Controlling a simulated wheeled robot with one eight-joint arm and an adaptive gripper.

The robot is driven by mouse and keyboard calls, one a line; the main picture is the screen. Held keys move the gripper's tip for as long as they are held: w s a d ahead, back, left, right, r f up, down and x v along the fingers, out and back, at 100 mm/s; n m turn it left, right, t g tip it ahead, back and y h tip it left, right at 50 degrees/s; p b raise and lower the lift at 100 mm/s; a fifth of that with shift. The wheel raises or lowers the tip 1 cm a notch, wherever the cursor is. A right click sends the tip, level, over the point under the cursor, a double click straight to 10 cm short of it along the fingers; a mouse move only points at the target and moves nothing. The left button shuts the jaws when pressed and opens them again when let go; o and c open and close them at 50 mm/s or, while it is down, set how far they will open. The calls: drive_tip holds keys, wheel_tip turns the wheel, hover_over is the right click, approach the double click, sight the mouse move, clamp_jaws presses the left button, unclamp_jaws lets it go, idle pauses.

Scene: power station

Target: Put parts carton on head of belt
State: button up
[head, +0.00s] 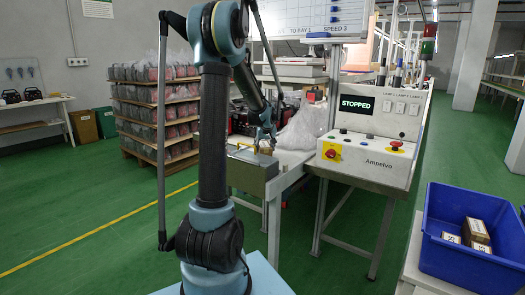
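My gripper (265,143) is small in the head view, at the end of my arm, low over the near end of the conveyor. A small tan patch, perhaps a parts carton, shows at its fingertips. I cannot tell whether the fingers hold it or whether it touches the surface below. The head of the belt (247,158) is a grey-sided end with a yellow mark on top, partly hidden behind my arm. Brown parts cartons with white labels (476,231) lie in a blue crate (463,262) at the lower right.
A control console (365,147) reading STOPPED, with red buttons, stands right of the belt head. A clear plastic bag (302,128) lies behind the gripper. A loaded pallet (160,110) stands at the left. Green floor (110,225) is open at lower left.

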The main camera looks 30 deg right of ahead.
drive_tip(key=shift+f, duration=0.15)
drive_tip(key=o, duration=1.3)
drive_tip(key=v, duration=1.2)
drive_tip(key=shift+n+g+y, duration=0.3)
drive_tip(key=shift+n+y, duration=0.2)
drive_tip(key=a, duration=0.8)
drive_tip(key=s+a, duration=0.1)
drive_tip(key=a, duration=0.3)
drive_tip(key=shift+a+f, duration=0.1)
drive_tip(key=shift+a, duration=0.3)
drive_tip(key=s+a+f+n+g, duration=0.1)
drive_tip(key=s+a+f, duration=0.1)
drive_tip(key=s+a, duration=0.45)
drive_tip(key=s+a+f+n+y, duration=0.1)
drive_tip(key=s+a+f, duration=0.2)
drive_tip(key=a, duration=0.7)
drive_tip(key=s+a+f+n+g, duration=0.15)
drive_tip(key=s+a, duration=0.25)
drive_tip(key=a, duration=0.4)
drive_tip(key=s+a+f, duration=0.2)
drive_tip(key=s+f, duration=0.1)
drive_tip(key=s+a+f, duration=0.2)
drive_tip(key=s+f, duration=0.1)
drive_tip(key=s, duration=0.1)
drive_tip(key=s+a+f, duration=0.2)
drive_tip(key=s+f, duration=0.1)
drive_tip(key=s, duration=0.1)
drive_tip(key=shift+s+f, duration=0.15)
